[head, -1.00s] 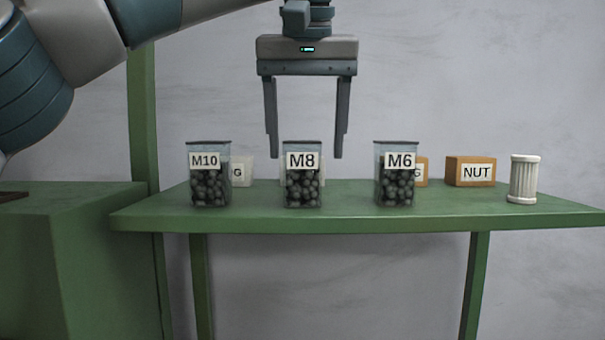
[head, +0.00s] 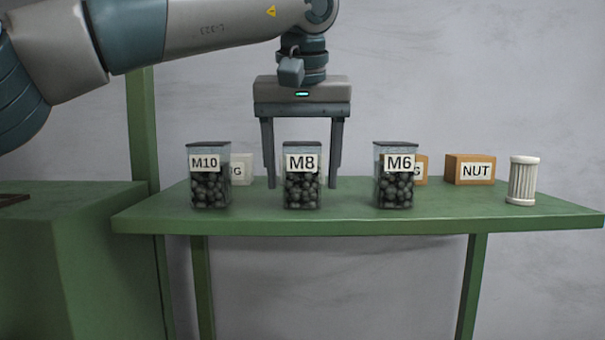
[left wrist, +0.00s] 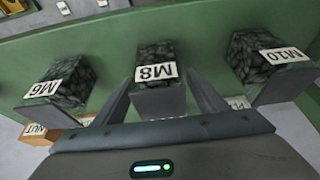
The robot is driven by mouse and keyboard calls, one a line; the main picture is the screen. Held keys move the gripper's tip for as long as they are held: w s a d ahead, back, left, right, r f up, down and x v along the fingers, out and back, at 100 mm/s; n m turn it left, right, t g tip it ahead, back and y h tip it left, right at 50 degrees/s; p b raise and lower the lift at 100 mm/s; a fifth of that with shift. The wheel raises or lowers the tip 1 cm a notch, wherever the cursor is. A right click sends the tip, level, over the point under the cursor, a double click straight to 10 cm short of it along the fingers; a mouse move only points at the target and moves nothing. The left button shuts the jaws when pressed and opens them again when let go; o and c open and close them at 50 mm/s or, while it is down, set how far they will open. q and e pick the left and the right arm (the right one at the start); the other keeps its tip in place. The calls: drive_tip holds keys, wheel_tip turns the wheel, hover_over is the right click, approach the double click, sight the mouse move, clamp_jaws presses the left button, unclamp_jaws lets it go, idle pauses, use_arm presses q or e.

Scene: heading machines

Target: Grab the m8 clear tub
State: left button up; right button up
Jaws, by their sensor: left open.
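The M8 clear tub (head: 303,190) stands upright on the green table, full of dark round pieces, with a dark lid and a white M8 label. It also shows in the left wrist view (left wrist: 156,54). My left gripper (head: 302,187) points down, open and empty, with its palm above the lid. One finger is left of the tub and one right, with a visible gap on each side in the head view. In the left wrist view the fingers (left wrist: 158,78) also flank the tub. My right gripper is in neither view.
Similar M10 (head: 211,190) and M6 (head: 396,190) tubs stand left and right of the M8 tub, with free table between. Behind are a pale labelled box (head: 242,168), an orange-brown box and a NUT box (head: 470,169). A white ribbed cylinder (head: 522,182) stands at right.

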use_arm(q)
drive_tip(key=c, duration=1.4)
drive_tip(key=shift+r, duration=0.2)
drive_tip(key=shift+c, duration=0.2)
drive_tip(key=shift+r+b, duration=0.45)
drive_tip(key=shift+r, duration=0.45)
wheel_tip(320, 180, up, 2)
drive_tip(key=shift+d+r, duration=0.1)
drive_tip(key=shift+d, duration=0.05)
drive_tip(key=s+d+r, duration=0.6)
drive_tip(key=s+d, duration=0.1)
drive_tip(key=d, duration=0.1)
drive_tip(key=shift+s+d+r+b, duration=0.15)
drive_tip(key=shift+d+r+b, duration=0.15)
drive_tip(key=shift+d+r, duration=0.1)
